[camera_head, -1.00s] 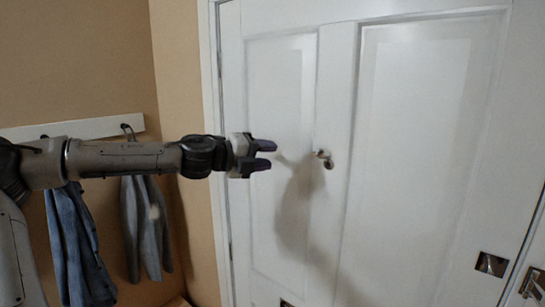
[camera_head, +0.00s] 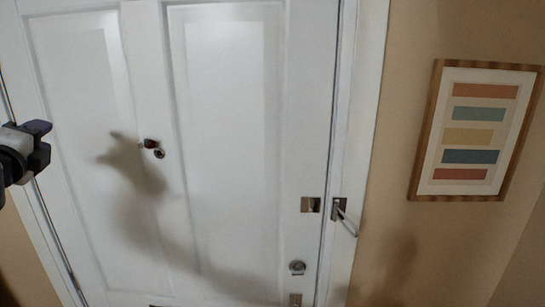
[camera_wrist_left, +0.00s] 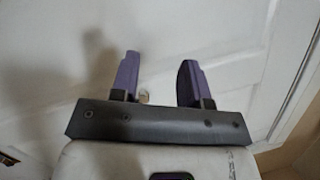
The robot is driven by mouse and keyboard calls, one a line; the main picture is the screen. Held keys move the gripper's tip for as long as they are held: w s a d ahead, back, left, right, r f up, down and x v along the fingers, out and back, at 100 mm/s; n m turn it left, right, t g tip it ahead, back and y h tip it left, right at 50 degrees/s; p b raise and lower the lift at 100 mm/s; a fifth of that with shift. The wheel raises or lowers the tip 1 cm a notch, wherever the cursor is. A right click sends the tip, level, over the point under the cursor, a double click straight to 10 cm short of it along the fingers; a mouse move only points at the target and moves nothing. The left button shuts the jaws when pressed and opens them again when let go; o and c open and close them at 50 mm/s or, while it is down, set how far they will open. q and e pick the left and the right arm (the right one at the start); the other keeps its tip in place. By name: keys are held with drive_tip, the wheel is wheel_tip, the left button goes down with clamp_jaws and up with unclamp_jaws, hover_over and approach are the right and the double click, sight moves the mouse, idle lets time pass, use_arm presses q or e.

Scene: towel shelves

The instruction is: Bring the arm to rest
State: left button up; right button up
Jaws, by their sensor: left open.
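My left gripper (camera_head: 40,147) shows at the left edge of the head view, in front of the white door (camera_head: 225,120). In the left wrist view its two purple fingers (camera_wrist_left: 158,82) stand apart with nothing between them but the door behind. It touches nothing that I can see. Most of my left arm is outside the head view. My right gripper is not in view.
The door carries a small knob (camera_head: 152,145), a round lock (camera_head: 297,267) and a latch with a handle (camera_head: 344,215) at its right edge. A framed striped picture (camera_head: 475,130) hangs on the tan wall (camera_head: 420,30). The space before the door looks clear.

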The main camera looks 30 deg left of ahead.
use_arm(q)
drive_tip(key=w+d+f+n+g+h+p, duration=0.1)
drive_tip(key=w+d+f+n, duration=0.1)
drive_tip(key=w+d+f, duration=0.5)
drive_tip(key=w+d+f+n+p, duration=0.1)
drive_tip(key=w+d+f+n, duration=0.1)
drive_tip(key=w+d+f, duration=0.5)
drive_tip(key=s+d+f+n+g+h+p, duration=0.1)
drive_tip(key=d+f+h, duration=0.2)
drive_tip(key=d+f, duration=0.45)
drive_tip(key=s+d+f+n+g+h+p, duration=0.1)
drive_tip(key=d+f+h, duration=0.25)
drive_tip(key=f, duration=0.75)
drive_tip(key=s+d+f+n+g+h+p, duration=0.1)
drive_tip(key=s+d+f+n+g+h, duration=0.1)
drive_tip(key=s+d+f, duration=0.35)
drive_tip(key=s+d+f+n+g+h+p, duration=0.1)
drive_tip(key=s+d+f+h, duration=0.15)
drive_tip(key=d+f, duration=0.5)
drive_tip(key=s+d+f+n+g+h+p, duration=0.1)
drive_tip(key=s+d+f+g, duration=0.1)
drive_tip(key=s, duration=0.5)
drive_tip(key=s+d+f+n+g+h+p, duration=0.1)
drive_tip(key=s+d+f+g, duration=0.1)
drive_tip(key=s+d+f, duration=0.3)
drive_tip(key=shift+s+f+n+g, duration=0.3)
drive_tip(key=shift+s+f, duration=0.55)
drive_tip(key=shift+s, duration=0.4)
